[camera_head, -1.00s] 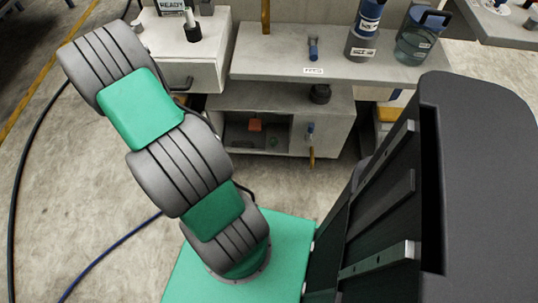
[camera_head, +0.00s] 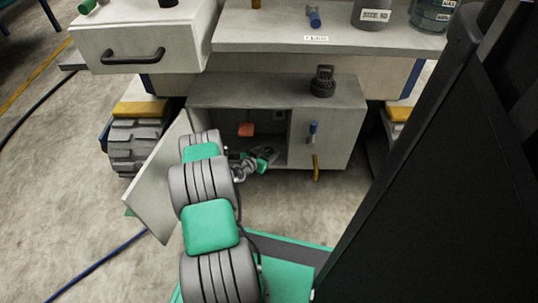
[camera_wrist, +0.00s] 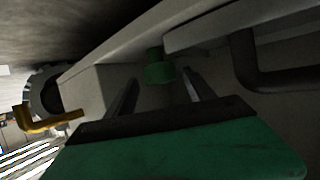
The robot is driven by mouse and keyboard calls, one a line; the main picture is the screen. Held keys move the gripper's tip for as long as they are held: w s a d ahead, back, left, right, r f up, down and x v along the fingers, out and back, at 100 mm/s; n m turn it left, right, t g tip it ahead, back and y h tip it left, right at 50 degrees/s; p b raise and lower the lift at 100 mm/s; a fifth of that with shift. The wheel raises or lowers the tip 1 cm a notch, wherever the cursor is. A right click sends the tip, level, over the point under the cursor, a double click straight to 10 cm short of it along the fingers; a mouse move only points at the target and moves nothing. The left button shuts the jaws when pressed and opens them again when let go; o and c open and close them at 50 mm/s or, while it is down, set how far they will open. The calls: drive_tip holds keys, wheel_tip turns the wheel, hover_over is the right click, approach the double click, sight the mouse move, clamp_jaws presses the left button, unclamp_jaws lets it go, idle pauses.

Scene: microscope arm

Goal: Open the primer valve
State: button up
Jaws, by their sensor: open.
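No label marks the primer valve, so I cannot tell for sure which part it is. In the wrist view a green round knob (camera_wrist: 158,70) shows just beyond and between the fingertips of my gripper (camera_wrist: 160,88). The gripper is open, and I see nothing held. In the head view my gripper (camera_head: 263,158) is at the mouth of the open lower cabinet (camera_head: 270,92), where my arm hides part of the inside. An orange-red part (camera_head: 246,129) is at the cabinet's back.
The pale cabinet door (camera_head: 160,185) stands open to the left of my arm. A drawer (camera_head: 140,50) juts out above left. A dark knobbed part (camera_head: 322,82) stands on the cabinet top. In the wrist view a dark handle (camera_wrist: 262,75) lies close on the right.

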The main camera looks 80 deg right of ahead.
drive_tip(key=shift+x, duration=0.95)
drive_tip(key=shift+a, duration=0.1)
drive_tip(key=shift+c, duration=0.2)
drive_tip(key=c, duration=1.3)
